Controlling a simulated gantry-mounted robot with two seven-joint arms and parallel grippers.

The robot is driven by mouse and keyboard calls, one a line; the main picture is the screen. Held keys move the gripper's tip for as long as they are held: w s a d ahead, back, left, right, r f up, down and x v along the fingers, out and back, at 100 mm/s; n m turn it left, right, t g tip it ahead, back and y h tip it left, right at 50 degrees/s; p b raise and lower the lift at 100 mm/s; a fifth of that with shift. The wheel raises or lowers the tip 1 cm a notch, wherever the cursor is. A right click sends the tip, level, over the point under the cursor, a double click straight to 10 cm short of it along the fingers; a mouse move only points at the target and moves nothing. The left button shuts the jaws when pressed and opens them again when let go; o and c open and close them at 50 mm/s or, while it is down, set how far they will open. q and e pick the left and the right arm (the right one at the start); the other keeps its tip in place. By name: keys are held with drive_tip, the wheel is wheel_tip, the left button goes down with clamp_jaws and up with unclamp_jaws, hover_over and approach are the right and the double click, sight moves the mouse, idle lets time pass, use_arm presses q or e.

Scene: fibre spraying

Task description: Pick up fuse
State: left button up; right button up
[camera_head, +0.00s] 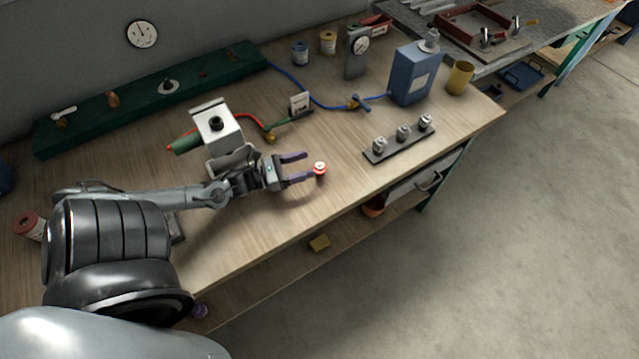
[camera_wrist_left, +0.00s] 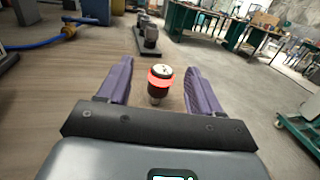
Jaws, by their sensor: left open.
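The fuse (camera_head: 320,168) is a small upright cylinder with a white top and a red band, standing on the wooden workbench (camera_head: 250,225). In the left wrist view the fuse (camera_wrist_left: 160,82) shows a glowing red ring and a dark lower body, centred between two purple fingers. My left gripper (camera_head: 308,167) is open, with its fingers pointing at the fuse. The fuse is at about the fingertips, with a gap on each side. Whether a finger touches it, I cannot tell. My right gripper is not in view.
A dark strip with several small metal parts (camera_head: 402,134) lies right of the fuse. Behind are a blue canister (camera_head: 411,75), a gauge block (camera_head: 356,52), a blue hose (camera_head: 318,98) and a white box device (camera_head: 216,127). The bench's front edge is close. Bare wood surrounds the fuse.

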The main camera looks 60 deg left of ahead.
sight(323, 165)
use_arm(q)
wheel_tip(323, 165, down, 2)
drive_tip(key=shift+f+b, duration=0.15)
drive_tip(key=shift+b, duration=0.45)
drive_tip(key=shift+f, duration=0.15)
drive_tip(key=shift+w+d+f+b, duration=0.1)
drive_tip(key=shift+w+b, duration=0.2)
drive_tip(key=shift+b, duration=0.1)
drive_tip(key=shift+w+d+b, duration=0.25)
drive_tip(key=shift+w+b, duration=0.2)
drive_tip(key=shift+w, duration=0.5)
drive_tip(key=w, duration=0.1)
drive_tip(key=w+b, duration=0.1)
drive_tip(key=w+d+b, duration=0.1)
drive_tip(key=shift+w+d+r, duration=0.1)
drive_tip(key=shift+w+r, duration=0.25)
drive_tip(key=shift+w+d+r+b, duration=0.1)
drive_tip(key=shift+w+b, duration=0.2)
drive_tip(key=shift+w, duration=0.1)
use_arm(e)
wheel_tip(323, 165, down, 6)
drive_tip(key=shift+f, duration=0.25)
